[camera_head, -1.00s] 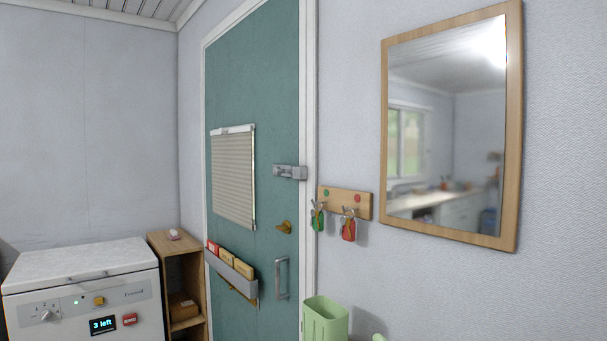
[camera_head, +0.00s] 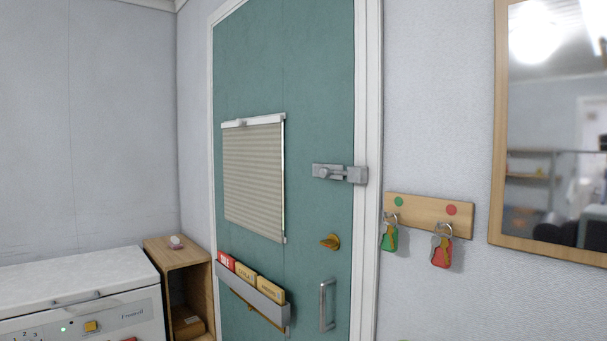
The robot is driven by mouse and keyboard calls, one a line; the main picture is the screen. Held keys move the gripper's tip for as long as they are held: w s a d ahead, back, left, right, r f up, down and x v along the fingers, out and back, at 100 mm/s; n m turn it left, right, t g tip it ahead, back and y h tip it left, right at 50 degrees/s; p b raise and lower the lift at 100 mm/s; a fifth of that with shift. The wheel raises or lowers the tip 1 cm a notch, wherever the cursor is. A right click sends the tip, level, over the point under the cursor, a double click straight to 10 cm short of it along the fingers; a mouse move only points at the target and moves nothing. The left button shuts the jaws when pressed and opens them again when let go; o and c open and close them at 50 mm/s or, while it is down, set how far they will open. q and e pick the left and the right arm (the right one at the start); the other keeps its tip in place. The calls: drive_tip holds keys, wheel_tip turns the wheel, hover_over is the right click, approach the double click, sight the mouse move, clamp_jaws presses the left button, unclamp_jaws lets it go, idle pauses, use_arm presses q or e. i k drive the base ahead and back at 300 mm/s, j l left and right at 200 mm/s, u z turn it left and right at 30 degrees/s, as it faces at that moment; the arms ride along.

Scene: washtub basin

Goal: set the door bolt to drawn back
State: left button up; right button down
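The door bolt (camera_head: 339,173) is a grey metal slide bolt with a small knob, mounted on the right edge of the green door (camera_head: 305,100) and reaching over to the white frame. Its bar appears to run across into the keeper on the frame side, though the detail is small. The door is closed. Below the bolt are a brass turn knob (camera_head: 330,242) and a grey pull handle (camera_head: 327,305). Neither of my grippers shows in the view.
A key rack (camera_head: 428,212) with two key sets and a framed mirror (camera_head: 497,130) hang right of the door. A blind (camera_head: 253,175) and a letter holder (camera_head: 252,293) are on the door. A wooden shelf (camera_head: 175,252) and a white appliance (camera_head: 80,290) stand left.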

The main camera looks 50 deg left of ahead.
sight(324, 173)
drive_tip(key=j+u, duration=0.5)
drive_tip(key=i+j+u, duration=0.15)
drive_tip(key=j+u, duration=0.45)
drive_tip(key=u, duration=0.25)
drive_tip(key=j+u, duration=0.1)
drive_tip(key=u, duration=0.3)
drive_tip(key=i+j+u, duration=0.1)
drive_tip(key=u, duration=0.3)
